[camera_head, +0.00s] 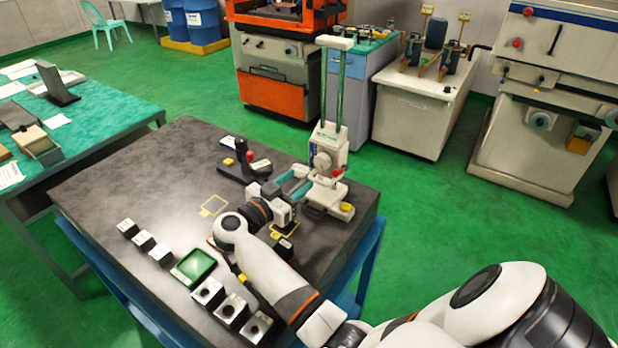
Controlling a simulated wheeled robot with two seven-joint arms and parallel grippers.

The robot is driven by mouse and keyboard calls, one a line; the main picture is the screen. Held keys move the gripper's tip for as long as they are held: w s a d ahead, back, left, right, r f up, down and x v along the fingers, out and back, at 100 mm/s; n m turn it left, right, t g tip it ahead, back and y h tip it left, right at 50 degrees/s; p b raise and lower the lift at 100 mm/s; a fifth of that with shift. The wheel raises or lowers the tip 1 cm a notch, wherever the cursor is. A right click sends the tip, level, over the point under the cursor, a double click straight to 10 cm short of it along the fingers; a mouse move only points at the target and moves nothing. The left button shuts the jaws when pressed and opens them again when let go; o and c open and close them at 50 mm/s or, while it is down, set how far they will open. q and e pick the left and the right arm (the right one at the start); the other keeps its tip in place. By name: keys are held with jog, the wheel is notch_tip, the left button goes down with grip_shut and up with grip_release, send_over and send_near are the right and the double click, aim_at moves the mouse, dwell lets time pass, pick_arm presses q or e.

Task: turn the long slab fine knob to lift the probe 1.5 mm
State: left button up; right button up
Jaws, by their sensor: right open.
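A white height gauge (328,140) stands upright at the far right corner of the dark stone table, with two tall green columns and a white top bar. A round dial-like part (322,161) shows on its front, and a small red knob (338,173) sits low on its right side. I cannot make out which part is the long slab fine knob, nor the probe tip. My right gripper (306,183) is open, its teal fingers pointing at the gauge's lower body from the left. I cannot tell whether they touch it. My left gripper is out of view.
My right arm crosses the table's near right side. The middle left is clear.

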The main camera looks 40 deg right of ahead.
jog(key=a, duration=0.4)
jog(key=shift+s+b, duration=0.4)
